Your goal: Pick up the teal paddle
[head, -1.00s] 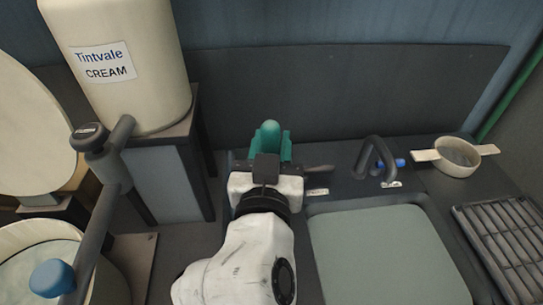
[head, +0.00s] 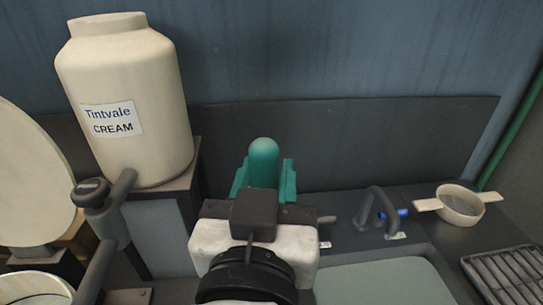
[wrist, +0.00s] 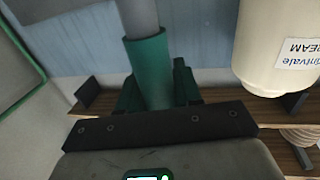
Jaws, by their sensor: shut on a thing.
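The teal paddle (head: 264,155) shows in the head view as a rounded teal handle end standing up beyond my wrist. In the wrist view its green handle sleeve (wrist: 150,70) leads into a grey shaft (wrist: 140,14) that runs out of the top of the picture. My gripper (head: 264,180) has green fingers on both sides of the handle and is shut on it. The fingers also show around the handle in the wrist view (wrist: 155,95). The paddle's far end is out of sight in both views.
A cream jar (head: 125,95) labelled Tintvale CREAM stands on a stand at the left. A sink (head: 385,280) with a dark tap (head: 376,205) lies right of my wrist. A cream strainer (head: 460,205) and a slatted rack (head: 508,275) are at the far right.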

